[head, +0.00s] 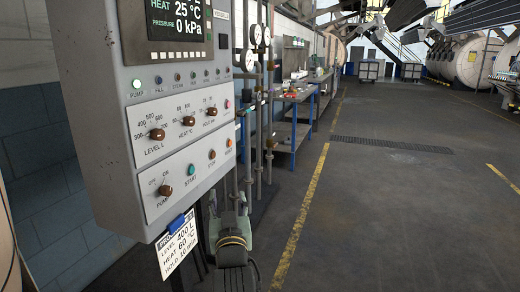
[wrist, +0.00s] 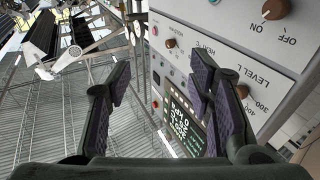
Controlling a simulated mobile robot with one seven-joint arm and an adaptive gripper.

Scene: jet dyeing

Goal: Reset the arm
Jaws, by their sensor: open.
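My gripper (head: 228,202) is in front of the lower right part of the control panel (head: 120,150) in the head view. In the wrist view my gripper (wrist: 160,82) is open, with its two padded fingers apart and nothing between them. The panel (wrist: 220,50) appears turned over behind and beside the right finger. Whether that finger touches the panel cannot be told.
The panel carries a pump knob (head: 165,190), a level knob (head: 157,134) and a display (head: 178,20) reading 25 °C and 0 kPa. A card (head: 177,247) hangs below. Pipes with gauges (head: 248,60) and a workbench (head: 290,130) stand beyond. The floor (head: 390,200) at right is clear.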

